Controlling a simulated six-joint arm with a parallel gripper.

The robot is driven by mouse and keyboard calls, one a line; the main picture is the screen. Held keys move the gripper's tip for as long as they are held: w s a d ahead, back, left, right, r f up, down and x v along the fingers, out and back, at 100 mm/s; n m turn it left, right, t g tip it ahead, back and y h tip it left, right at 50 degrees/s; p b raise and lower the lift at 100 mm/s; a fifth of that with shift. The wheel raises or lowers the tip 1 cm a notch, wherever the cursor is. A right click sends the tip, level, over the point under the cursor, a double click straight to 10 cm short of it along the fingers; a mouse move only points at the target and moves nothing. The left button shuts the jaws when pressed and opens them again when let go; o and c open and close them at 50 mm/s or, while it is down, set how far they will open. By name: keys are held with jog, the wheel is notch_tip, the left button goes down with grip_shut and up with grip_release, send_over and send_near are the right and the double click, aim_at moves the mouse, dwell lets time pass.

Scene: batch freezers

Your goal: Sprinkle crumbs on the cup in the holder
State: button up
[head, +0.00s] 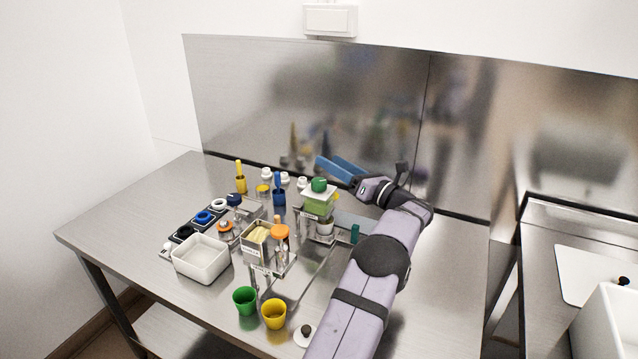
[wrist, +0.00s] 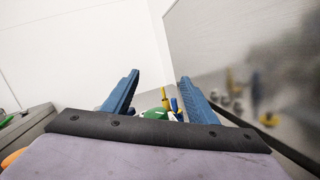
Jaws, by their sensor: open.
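My gripper (head: 327,161) is open and empty. Its two blue fingers reach left above the back of the steel table, just behind and above a green-topped dispenser (head: 318,198). In the wrist view, my gripper (wrist: 160,77) shows a clear gap between its fingers, with the dispenser's green top (wrist: 155,114) low between them. A pale cup (head: 325,229) sits low in the stand under the dispenser. I cannot tell which container holds crumbs.
A green cup (head: 245,301) and a yellow cup (head: 274,314) are at the table's front edge. A white tub (head: 200,259) is at left. A yellow bottle (head: 241,178) and a blue bottle (head: 279,192) stand behind. The steel backsplash (head: 300,100) is close behind my gripper.

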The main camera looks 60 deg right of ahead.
aim_at(319, 181)
jog(key=s+a+f+n+g+y, duration=0.1)
jog(key=s+a+f+n+y, duration=0.15)
jog(key=f+n, duration=0.35)
jog(key=shift+y, duration=0.35)
jog(key=shift+w+d+r+p, duration=0.15)
jog(key=shift+w+p, duration=0.25)
jog(key=shift+w, duration=0.65)
jog(key=shift+w+d+p, duration=0.2)
jog(key=shift+w+p, duration=0.2)
jog(key=shift+w, duration=0.7)
jog(key=shift+w+d+r+p, duration=0.15)
jog(key=shift+w+p, duration=0.25)
jog(key=shift+w, duration=0.65)
jog(key=shift+f, duration=0.1)
jog(key=c, duration=1.1)
